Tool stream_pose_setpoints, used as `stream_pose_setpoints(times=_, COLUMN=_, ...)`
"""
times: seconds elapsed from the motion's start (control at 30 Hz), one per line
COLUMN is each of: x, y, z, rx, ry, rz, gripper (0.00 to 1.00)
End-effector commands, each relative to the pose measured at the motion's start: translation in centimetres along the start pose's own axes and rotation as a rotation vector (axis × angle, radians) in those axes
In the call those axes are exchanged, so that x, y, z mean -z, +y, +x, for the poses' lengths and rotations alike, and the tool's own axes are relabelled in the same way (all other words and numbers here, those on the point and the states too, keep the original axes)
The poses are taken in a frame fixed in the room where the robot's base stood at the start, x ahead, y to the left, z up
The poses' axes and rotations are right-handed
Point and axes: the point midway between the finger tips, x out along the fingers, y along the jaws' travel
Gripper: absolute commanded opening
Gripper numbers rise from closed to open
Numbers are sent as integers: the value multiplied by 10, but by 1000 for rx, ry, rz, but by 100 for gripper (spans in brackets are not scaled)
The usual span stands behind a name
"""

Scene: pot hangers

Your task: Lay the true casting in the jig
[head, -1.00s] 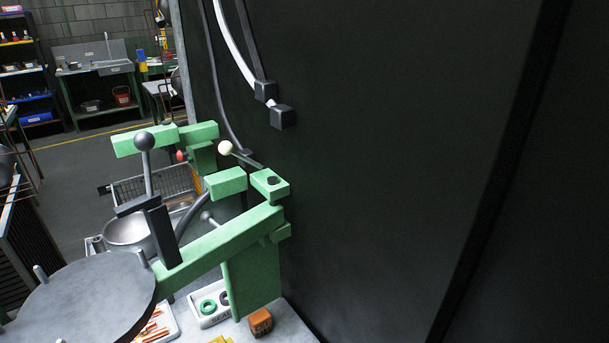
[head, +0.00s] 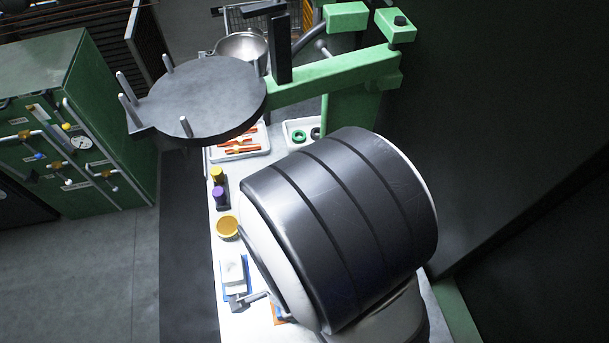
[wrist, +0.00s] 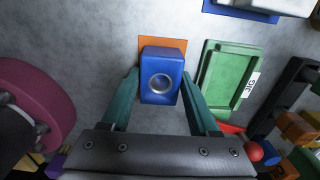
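In the wrist view, a blue block (wrist: 160,84) with a round metal centre, perhaps a casting, is at an orange pad (wrist: 164,42). My gripper (wrist: 161,76) has one teal finger on each side of it, very close to its sides; I cannot tell whether they press on it. A green tray labelled as the jig (wrist: 228,78) lies to the right and looks empty. Which casting is the true one cannot be told. In the head view my arm hides my gripper, the block and the jig; part of the orange pad (head: 279,313) shows.
A white block (head: 233,272) sits on a blue pad (head: 227,291). A yellow round dish (head: 227,227) and yellow and purple capped pieces (head: 218,192) stand farther back. In the wrist view a dark red round thing (wrist: 52,92) is at left; coloured blocks (wrist: 294,128) crowd the lower right.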

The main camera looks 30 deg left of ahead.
Motion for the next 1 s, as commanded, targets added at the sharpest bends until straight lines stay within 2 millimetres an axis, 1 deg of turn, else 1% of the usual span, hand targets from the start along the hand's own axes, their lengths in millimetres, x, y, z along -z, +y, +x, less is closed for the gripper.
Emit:
stream_pose_setpoints(times=0.03, x=0, y=0, z=0, rx=0, ry=0, rz=0, gripper=50)
stream_pose_setpoints(times=0.17, x=0, y=0, z=0, rx=0, ry=0, rz=0, gripper=27)
stream_pose_setpoints(times=0.2, x=0, y=0, z=0, rx=0, ry=0, rz=0, gripper=20)
stream_pose_setpoints(times=0.27, x=0, y=0, z=0, rx=0, ry=0, rz=0, gripper=9)
stream_pose_setpoints(times=0.3, x=0, y=0, z=0, rx=0, ry=0, rz=0, gripper=2)
stream_pose_setpoints(times=0.33, x=0, y=0, z=0, rx=0, ry=0, rz=0, gripper=0)
stream_pose_setpoints(times=0.6, x=0, y=0, z=-1, rx=1, ry=0, rz=0, gripper=0)
stream_pose_setpoints(times=0.7, x=0, y=-1, z=-7, rx=4, ry=-1, rz=0, gripper=0)
stream_pose_setpoints(times=0.77, x=-1, y=-2, z=-17, rx=6, ry=-2, rz=1, gripper=0)
stream_pose_setpoints(times=0.9, x=-1, y=-2, z=-56, rx=10, ry=-4, rz=0, gripper=0)
stream_pose_setpoints(times=1.0, x=-1, y=-2, z=-80, rx=9, ry=-3, rz=0, gripper=0)
